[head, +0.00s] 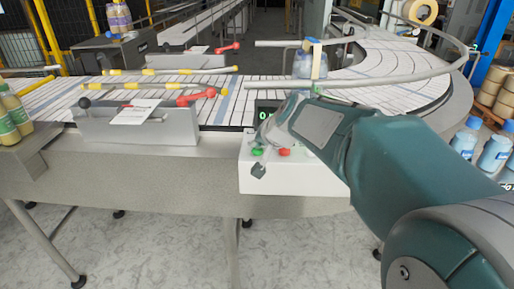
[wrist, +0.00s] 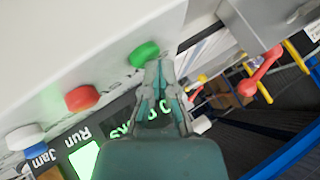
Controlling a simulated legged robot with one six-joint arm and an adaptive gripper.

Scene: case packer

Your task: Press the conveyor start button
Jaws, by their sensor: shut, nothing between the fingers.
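The white control box (head: 300,181) is fixed to the front of the conveyor. A green button (head: 257,152) and a red button (head: 284,152) are on it. In the head view my gripper (head: 262,134) is just above the green button.
A lit display (head: 266,113) is behind my gripper. The conveyor belt (head: 245,98) carries a blue-capped bottle pack (head: 309,66) behind my arm. A red-knobbed lever (head: 196,97) is to the left.

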